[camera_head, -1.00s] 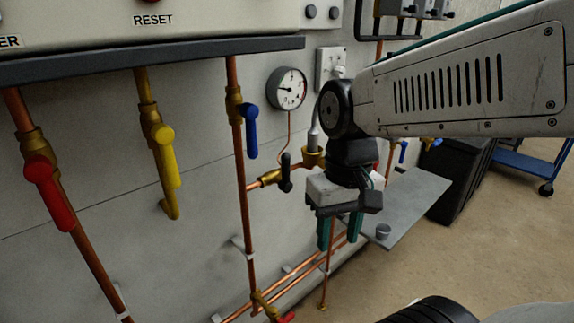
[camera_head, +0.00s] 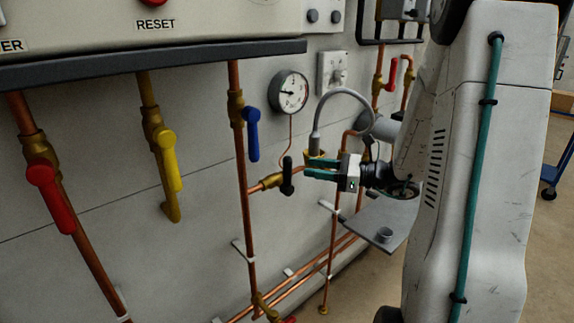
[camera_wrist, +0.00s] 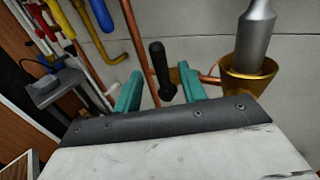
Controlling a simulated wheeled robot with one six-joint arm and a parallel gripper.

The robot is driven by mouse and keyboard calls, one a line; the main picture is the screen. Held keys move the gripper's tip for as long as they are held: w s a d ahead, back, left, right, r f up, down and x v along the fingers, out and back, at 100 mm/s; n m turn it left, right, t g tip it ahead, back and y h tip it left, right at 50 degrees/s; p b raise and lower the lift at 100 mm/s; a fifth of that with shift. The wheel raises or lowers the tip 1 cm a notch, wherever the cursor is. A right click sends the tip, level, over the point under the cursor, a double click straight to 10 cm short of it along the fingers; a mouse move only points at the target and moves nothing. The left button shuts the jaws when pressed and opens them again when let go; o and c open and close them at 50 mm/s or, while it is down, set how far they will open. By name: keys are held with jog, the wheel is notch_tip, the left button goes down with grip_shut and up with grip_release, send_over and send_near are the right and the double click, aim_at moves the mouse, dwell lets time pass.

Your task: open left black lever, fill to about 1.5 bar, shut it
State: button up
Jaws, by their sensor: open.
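The left black lever (camera_head: 287,176) hangs down on a brass valve in a short copper branch below the gauge. In the wrist view the black lever (camera_wrist: 160,84) stands between and beyond my fingertips. My gripper (camera_head: 306,168) is open, its teal fingers pointing left at the lever from the right; in the wrist view the gripper (camera_wrist: 160,86) shows empty space between its fingers. I cannot tell whether it touches the lever. The round pressure gauge (camera_head: 289,91) is on the wall above; its needle points left, and its numbers are too small to read.
A grey braided hose (camera_head: 335,93) loops from a brass fitting (camera_wrist: 249,78) right of the lever, close to my gripper. Blue (camera_head: 252,133), yellow (camera_head: 168,160) and red (camera_head: 50,198) levers hang to the left. A grey shelf (camera_head: 372,225) with a small cup is below my gripper.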

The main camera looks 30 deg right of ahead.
aim_at(288, 164)
jog(key=x, duration=0.7)
jog(key=shift+w+a, duration=0.25)
jog(key=shift+a, duration=0.1)
grip_shut()
